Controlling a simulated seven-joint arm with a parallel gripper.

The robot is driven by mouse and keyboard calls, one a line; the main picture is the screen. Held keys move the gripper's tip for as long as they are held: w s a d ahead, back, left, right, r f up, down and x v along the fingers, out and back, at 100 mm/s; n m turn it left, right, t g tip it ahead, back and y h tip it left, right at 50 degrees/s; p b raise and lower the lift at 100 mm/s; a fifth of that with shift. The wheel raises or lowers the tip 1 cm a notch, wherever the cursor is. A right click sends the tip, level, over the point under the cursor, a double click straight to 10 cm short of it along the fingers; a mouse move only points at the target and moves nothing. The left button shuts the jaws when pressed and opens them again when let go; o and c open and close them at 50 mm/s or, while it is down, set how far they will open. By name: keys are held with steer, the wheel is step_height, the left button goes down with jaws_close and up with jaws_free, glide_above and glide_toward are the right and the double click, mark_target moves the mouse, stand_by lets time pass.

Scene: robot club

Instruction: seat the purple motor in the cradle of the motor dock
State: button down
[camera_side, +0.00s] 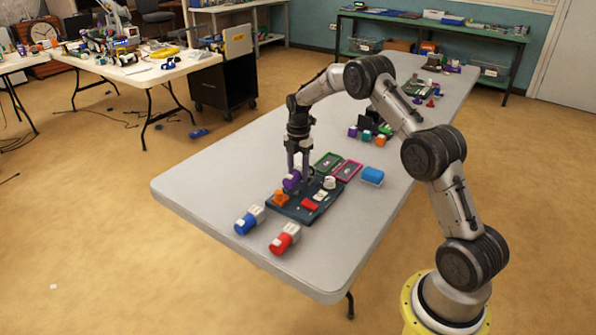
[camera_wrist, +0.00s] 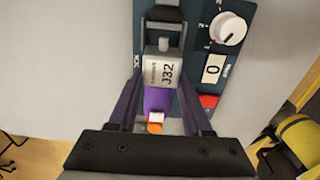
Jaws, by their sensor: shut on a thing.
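The purple motor (camera_side: 291,181) is between the fingers of my gripper (camera_side: 298,178), over the left part of the dark motor dock (camera_side: 300,214). In the wrist view, my gripper (camera_wrist: 159,90) is shut on the motor's purple body (camera_wrist: 158,101). The dock (camera_wrist: 190,45) lies beneath, with a white knob (camera_wrist: 228,28), a 0 label and a red part (camera_wrist: 208,101). An orange piece (camera_side: 281,198) is on the dock's left end. The cradle is largely hidden; I cannot tell whether the motor touches it.
A blue motor (camera_side: 248,220) and a red motor (camera_side: 285,239) lie near the front table edge. Small coloured parts stand farther back. The table's left end is clear.

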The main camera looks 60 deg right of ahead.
steer(key=shift+f, duration=1.1)
stand_by(1.1)
jaws_free()
steer(key=shift+f, duration=0.1)
stand_by(0.4)
steer(key=shift+r, duration=4.1)
